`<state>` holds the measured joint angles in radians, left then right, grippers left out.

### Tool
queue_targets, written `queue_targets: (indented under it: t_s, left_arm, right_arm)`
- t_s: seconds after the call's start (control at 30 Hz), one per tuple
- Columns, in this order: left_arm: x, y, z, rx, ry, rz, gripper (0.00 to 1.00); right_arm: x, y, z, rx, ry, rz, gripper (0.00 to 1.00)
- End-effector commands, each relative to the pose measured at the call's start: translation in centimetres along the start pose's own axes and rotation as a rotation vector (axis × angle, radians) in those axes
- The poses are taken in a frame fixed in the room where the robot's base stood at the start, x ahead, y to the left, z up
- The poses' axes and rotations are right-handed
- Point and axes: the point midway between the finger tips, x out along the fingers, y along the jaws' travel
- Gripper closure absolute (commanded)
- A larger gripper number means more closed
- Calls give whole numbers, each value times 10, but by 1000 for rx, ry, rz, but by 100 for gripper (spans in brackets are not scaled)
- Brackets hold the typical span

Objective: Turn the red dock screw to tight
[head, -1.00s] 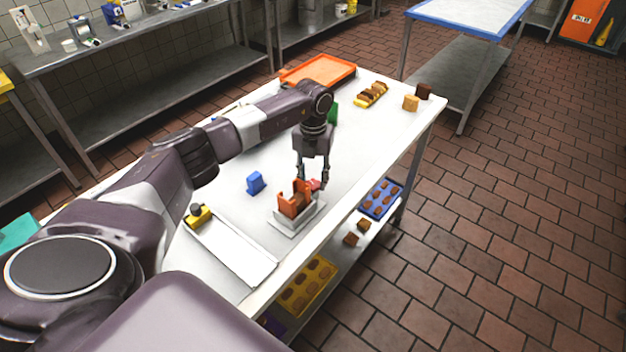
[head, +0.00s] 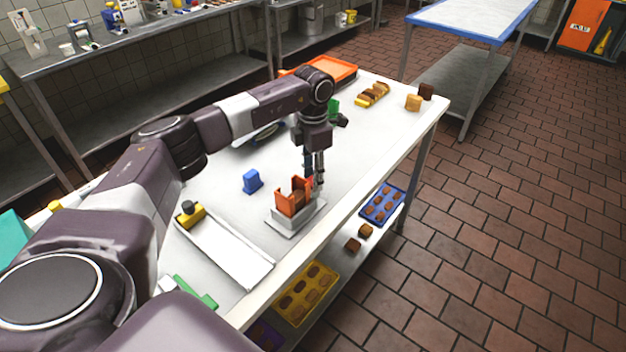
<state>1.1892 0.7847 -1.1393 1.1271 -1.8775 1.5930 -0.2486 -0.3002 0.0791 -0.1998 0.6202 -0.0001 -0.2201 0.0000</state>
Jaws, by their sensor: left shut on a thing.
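The orange-red dock (head: 287,205) stands on a grey base (head: 296,222) near the table's front edge, with a brown piece between its walls. My left gripper (head: 316,184) points down at the dock's right rear side. Its fingers are shut at the place of the red dock screw and, seen edge-on, hide it almost wholly. How far the screw is turned cannot be told. My right gripper is not in view.
A blue block (head: 252,181) stands left of the dock. A pale tray (head: 225,250) with a yellow-and-black piece (head: 190,214) lies in front left. An orange tray (head: 335,70) and several brown and yellow pieces (head: 372,95) lie at the far end.

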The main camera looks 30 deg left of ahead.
Motion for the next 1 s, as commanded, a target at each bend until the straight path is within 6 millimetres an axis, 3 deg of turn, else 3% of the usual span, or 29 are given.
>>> queue_targets:
  t_s: [0.4,1.0]
  left_arm:
    - [-1,1,1,239,-3,2,91]
    - [-2,1,1,291,-3,3,91]
  right_arm:
    - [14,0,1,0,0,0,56]
    - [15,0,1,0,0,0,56]
